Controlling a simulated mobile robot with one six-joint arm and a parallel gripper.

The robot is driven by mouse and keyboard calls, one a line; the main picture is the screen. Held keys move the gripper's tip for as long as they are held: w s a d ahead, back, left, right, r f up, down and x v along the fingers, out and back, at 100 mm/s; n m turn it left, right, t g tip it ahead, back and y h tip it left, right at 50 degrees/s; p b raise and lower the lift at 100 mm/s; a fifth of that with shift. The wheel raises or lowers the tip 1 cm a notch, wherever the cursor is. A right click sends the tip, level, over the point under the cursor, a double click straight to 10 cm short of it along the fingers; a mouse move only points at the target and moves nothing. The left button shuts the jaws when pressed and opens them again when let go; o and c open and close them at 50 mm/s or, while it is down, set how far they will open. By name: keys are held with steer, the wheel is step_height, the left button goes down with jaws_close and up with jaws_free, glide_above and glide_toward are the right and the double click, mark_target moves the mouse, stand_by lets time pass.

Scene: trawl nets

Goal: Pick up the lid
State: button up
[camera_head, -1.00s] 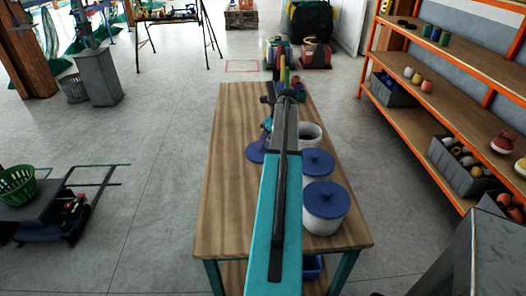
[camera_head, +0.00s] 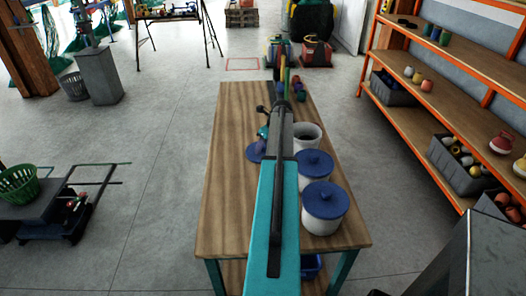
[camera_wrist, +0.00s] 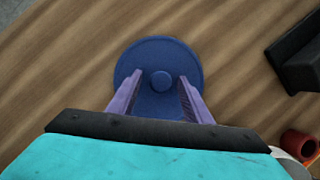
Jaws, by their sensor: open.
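A loose round blue lid (camera_head: 253,152) with a small round knob lies flat on the wooden table (camera_head: 230,185), left of my arm. In the wrist view the lid (camera_wrist: 160,55) shows almost whole, with its knob near the middle. My gripper (camera_wrist: 159,84) has its two purple fingers apart and empty, one on each side just short of the knob. In the head view my gripper (camera_head: 262,143) is mostly hidden by my arm. How high the fingers are above the lid is hard to tell.
An open white pot (camera_head: 307,137) stands right of my arm. Two white pots with blue lids (camera_head: 314,163) (camera_head: 325,207) stand nearer along the right side. A dark object (camera_wrist: 295,60) and a red one (camera_wrist: 299,145) show at the right in the wrist view. The table's left side is clear.

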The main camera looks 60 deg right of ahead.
steer(key=c, duration=1.1)
steer(key=shift+o, duration=0.2)
steer(key=shift+r, duration=0.1)
step_height(320, 180, up, 10)
steer(key=b, duration=0.2)
stand_by(0.6)
